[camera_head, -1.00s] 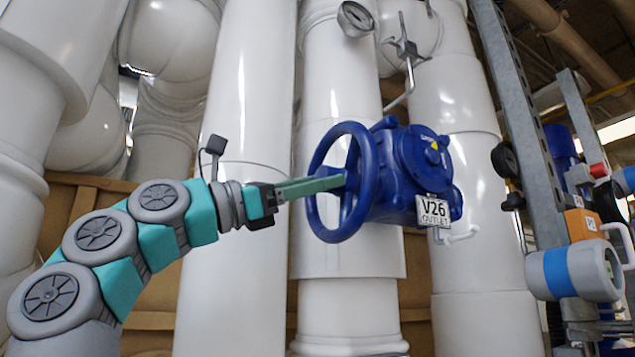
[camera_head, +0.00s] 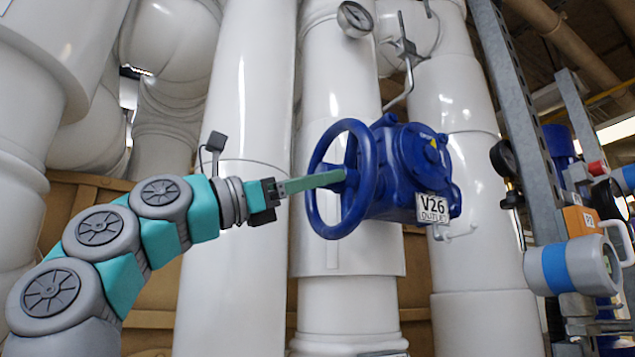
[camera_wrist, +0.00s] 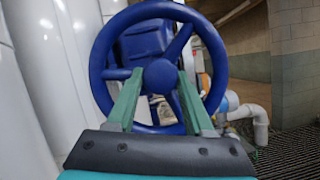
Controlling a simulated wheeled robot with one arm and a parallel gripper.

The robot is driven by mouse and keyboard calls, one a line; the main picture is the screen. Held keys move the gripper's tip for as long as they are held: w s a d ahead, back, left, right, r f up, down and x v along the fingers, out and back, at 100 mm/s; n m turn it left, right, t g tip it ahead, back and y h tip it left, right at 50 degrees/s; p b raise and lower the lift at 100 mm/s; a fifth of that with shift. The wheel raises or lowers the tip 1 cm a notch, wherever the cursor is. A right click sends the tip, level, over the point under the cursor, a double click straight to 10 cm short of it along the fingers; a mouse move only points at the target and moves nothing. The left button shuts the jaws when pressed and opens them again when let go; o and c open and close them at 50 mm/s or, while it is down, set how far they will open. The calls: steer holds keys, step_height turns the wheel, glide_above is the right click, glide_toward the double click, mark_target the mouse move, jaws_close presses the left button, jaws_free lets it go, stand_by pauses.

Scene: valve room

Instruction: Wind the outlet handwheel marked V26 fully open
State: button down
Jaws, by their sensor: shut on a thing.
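The blue handwheel (camera_head: 370,165) stands on a blue valve body (camera_head: 402,160) in the head view. A white tag (camera_head: 432,208) reading V26 OUTLET hangs at the body's lower right. My gripper (camera_head: 340,177) reaches in from the left with its green fingers at the middle of the wheel. In the wrist view the wheel's hub (camera_wrist: 162,77) lies between the two fingertips, with the rim around them and spokes running outward. The jaws are shut on the handwheel at its hub and spokes. The exact contact faces are partly hidden.
Thick white pipes (camera_head: 235,180) stand behind and beside the valve. A pressure gauge (camera_head: 355,19) sits above it. A grey steel upright (camera_head: 535,130) and a grey and blue device (camera_head: 575,268) stand at the right. The wrist view shows floor grating (camera_wrist: 285,160).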

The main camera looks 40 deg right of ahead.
steer(key=shift+n+t+h+b, duration=0.3)
steer(key=shift+n+t+b, duration=0.35)
steer(key=shift+n, duration=0.75)
steer(key=shift+s+n+t, duration=0.15)
steer(key=shift+n+t, duration=0.7)
steer(key=shift+n, duration=0.65)
